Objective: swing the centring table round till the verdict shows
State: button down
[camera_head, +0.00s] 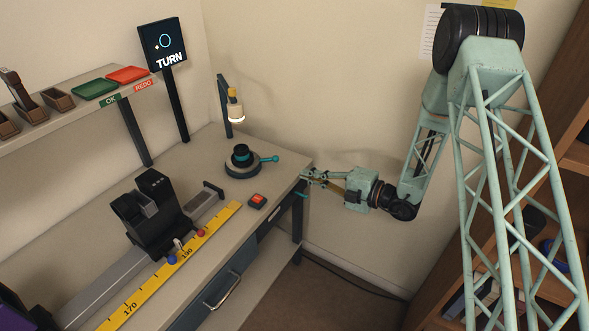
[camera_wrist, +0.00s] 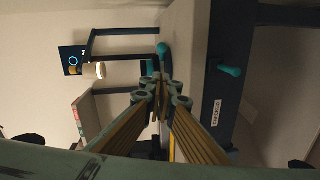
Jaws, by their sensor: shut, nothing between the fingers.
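The centring table (camera_head: 241,168) is a dark round turntable near the back right of the bench, with a black and teal stack on top. Its teal handle (camera_head: 268,159) points right, towards the bench's right end. My gripper (camera_head: 308,176) is shut and empty at the bench's right edge, apart from the handle. In the wrist view its fingertips (camera_wrist: 161,84) meet, with a teal knob (camera_wrist: 162,50) beyond them. The display (camera_wrist: 73,60) also shows there, its text unreadable.
A lamp (camera_head: 235,108) stands behind the turntable. A red button (camera_head: 257,200), a yellow ruler (camera_head: 186,254) and a black carriage (camera_head: 152,210) lie nearer. Green and red trays (camera_head: 95,88) sit on the left shelf. A teal knob (camera_wrist: 230,70) sticks out by the bench front.

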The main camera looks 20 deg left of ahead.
jog(key=shift+a, duration=1.05)
jog(key=b, duration=0.2)
send_near(270, 160)
jog(key=shift+s+a, duration=1.05)
jog(key=shift+a, duration=0.15)
jog(key=shift+w+a+f+b, duration=0.15)
jog(key=shift+w+b, duration=0.1)
jog(key=shift+w, duration=0.2)
jog(key=shift+w+a+f+b, duration=0.15)
jog(key=shift+w+b, duration=0.05)
jog(key=shift+w, duration=0.25)
jog(key=shift+w+a+f, duration=0.1)
jog(key=shift+w+a, duration=0.3)
jog(key=shift+w, duration=0.4)
jog(key=shift+a, duration=0.1)
